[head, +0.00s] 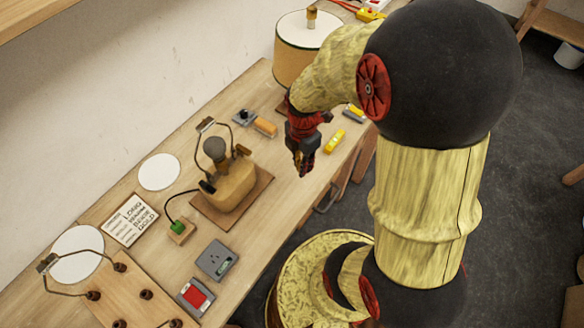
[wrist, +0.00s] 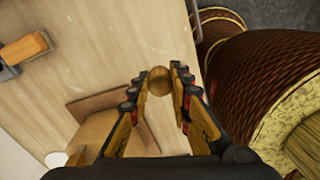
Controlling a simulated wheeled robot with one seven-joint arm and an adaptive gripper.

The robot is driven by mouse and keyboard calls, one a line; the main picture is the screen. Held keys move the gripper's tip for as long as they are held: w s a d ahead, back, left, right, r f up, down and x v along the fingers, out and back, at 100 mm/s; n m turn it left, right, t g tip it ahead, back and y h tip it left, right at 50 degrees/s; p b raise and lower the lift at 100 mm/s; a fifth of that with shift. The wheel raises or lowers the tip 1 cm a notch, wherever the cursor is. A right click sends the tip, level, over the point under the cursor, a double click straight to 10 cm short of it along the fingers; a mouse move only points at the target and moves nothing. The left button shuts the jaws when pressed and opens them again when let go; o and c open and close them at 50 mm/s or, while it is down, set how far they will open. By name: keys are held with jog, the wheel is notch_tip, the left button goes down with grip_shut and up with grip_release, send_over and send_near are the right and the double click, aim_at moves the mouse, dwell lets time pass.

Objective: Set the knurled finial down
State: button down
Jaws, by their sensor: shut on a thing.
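My gripper (head: 304,152) hangs over the workbench near its front edge, to the right of the lamp base. In the wrist view the two fingers of my gripper (wrist: 159,84) are shut on a small round brown-gold finial (wrist: 159,80) at their tips. The finial's knurling is too small to make out, and in the head view the finial is hidden. The wooden lamp base (head: 235,185) with its bulb (head: 214,149) stands on a brown board (head: 254,205). It looks as if the finial is held above the bench, clear of the lamp.
A lampshade (head: 296,62) stands at the back of the bench. An orange-handled tool (head: 265,127) and a yellow tool (head: 335,140) lie nearby. White discs (head: 159,172), a lettered card (head: 131,219), a grey socket box (head: 216,260) and a peg board (head: 125,290) lie further left.

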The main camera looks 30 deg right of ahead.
jog(key=b, duration=0.2)
send_over(294, 171)
jog(key=f, duration=0.5)
jog(key=shift+s+a+f, duration=0.1)
jog(key=shift+s+f, duration=0.1)
jog(key=shift+f, duration=0.15)
jog(key=shift+w+f+b, duration=0.15)
jog(key=shift+f+b, duration=0.25)
jog(key=shift+f, duration=0.5)
jog(key=shift+w+f+b, duration=0.15)
jog(key=shift+f+b, duration=0.25)
jog(key=shift+f, duration=0.45)
jog(key=shift+f, duration=0.15)
jog(key=c, duration=1.6)
grip_release()
jog(key=shift+c, duration=0.2)
